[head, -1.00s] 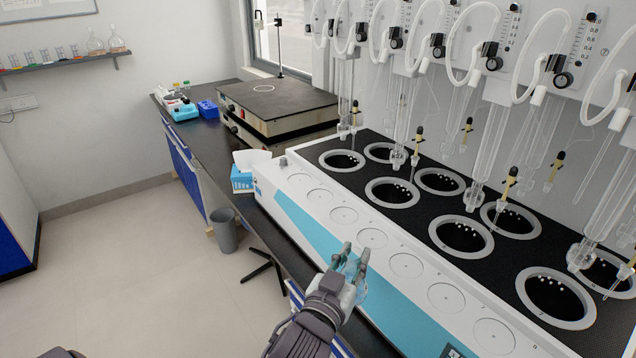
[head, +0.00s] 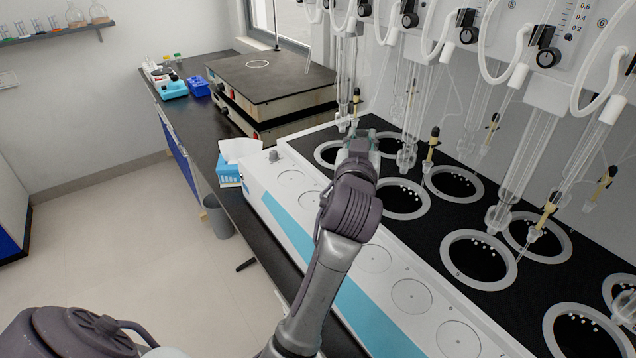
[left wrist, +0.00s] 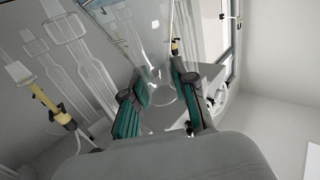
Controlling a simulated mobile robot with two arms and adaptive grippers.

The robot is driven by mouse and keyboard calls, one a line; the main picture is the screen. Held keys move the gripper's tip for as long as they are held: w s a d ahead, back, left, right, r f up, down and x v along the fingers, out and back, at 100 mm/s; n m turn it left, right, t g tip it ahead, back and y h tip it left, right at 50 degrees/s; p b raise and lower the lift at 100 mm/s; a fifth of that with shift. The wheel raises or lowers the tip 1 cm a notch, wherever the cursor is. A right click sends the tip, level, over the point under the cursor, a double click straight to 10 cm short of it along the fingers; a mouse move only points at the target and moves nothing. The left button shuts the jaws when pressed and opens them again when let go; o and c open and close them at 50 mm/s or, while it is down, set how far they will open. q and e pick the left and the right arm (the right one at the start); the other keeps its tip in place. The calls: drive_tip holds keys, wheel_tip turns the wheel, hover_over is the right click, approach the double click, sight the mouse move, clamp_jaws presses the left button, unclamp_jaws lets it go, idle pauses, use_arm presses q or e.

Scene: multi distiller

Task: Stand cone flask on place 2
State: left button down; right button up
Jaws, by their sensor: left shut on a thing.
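My left gripper (head: 362,140) is over the left end of the black deck, by the first ring-shaped wells. In the left wrist view its teal-padded fingers (left wrist: 160,92) are shut on the clear glass cone flask (left wrist: 163,86). The flask is hard to make out in the head view, where the gripper and wrist hide most of it. Front-row wells with grey rings show to the right of my gripper, such as the second one (head: 378,205). I cannot read which well is place 2. My right gripper is not in view.
Glass tubes (head: 408,135) and yellow-clipped probes (head: 431,146) hang close over the wells. White round spots (head: 411,296) line the unit's front ledge. A tissue box (head: 229,172) and a dark hot plate (head: 275,78) stand to the left and behind.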

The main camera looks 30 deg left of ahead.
use_arm(q)
drive_tip(key=shift+s+a+f, duration=0.1)
drive_tip(key=shift+a, duration=0.35)
drive_tip(key=a+f+p, duration=0.2)
drive_tip(key=a+f, duration=0.8)
drive_tip(key=shift+f, duration=0.15)
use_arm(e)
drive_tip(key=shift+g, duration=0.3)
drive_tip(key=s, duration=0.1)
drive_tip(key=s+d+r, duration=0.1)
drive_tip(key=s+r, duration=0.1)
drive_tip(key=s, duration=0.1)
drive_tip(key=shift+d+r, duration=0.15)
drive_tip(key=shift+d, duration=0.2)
use_arm(q)
drive_tip(key=c, duration=0.9)
unclamp_jaws()
drive_tip(key=shift+a+f, duration=0.1)
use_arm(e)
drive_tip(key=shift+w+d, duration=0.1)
